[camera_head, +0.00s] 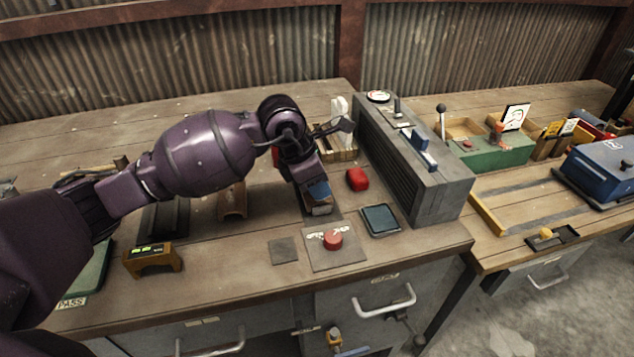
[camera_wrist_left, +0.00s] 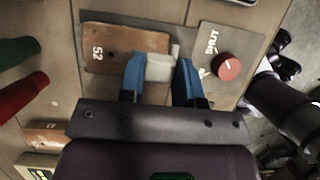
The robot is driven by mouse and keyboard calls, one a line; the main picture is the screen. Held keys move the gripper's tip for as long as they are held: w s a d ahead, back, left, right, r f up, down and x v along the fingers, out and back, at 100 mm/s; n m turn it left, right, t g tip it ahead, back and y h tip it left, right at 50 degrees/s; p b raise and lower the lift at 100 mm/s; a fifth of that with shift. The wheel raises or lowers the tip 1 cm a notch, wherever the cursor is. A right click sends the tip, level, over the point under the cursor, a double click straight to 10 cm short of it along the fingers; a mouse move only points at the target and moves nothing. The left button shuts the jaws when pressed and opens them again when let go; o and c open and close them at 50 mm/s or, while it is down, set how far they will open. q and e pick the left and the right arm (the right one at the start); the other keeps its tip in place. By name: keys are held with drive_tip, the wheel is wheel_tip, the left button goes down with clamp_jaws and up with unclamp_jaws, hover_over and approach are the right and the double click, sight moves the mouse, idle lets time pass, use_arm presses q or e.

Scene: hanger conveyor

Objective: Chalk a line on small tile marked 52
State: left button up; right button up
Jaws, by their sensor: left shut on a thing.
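The small tile marked 52 (camera_wrist_left: 112,50) is a brown plate with white digits, lying on a dark base in the left wrist view. My left gripper (camera_wrist_left: 160,78) has blue fingers shut on a short white piece of chalk (camera_wrist_left: 159,68). The chalk overlaps the tile's right edge in that view; I cannot tell whether it touches the tile. In the head view my left gripper (camera_head: 318,190) points down over the bench, behind the red-button plate, and mostly hides the tile and the chalk. My right gripper is not in view.
A plate with a red button (camera_head: 333,240) lies close in front of the gripper. A red block (camera_head: 357,179), a dark teal pad (camera_head: 380,219) and a grey machine (camera_head: 420,165) stand to the right. A small grey square (camera_head: 284,250) and an orange display stand (camera_head: 152,259) lie left.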

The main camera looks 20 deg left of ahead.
use_arm(q)
drive_tip(key=shift+r+p, duration=1.4)
drive_tip(key=shift+r, duration=1.85)
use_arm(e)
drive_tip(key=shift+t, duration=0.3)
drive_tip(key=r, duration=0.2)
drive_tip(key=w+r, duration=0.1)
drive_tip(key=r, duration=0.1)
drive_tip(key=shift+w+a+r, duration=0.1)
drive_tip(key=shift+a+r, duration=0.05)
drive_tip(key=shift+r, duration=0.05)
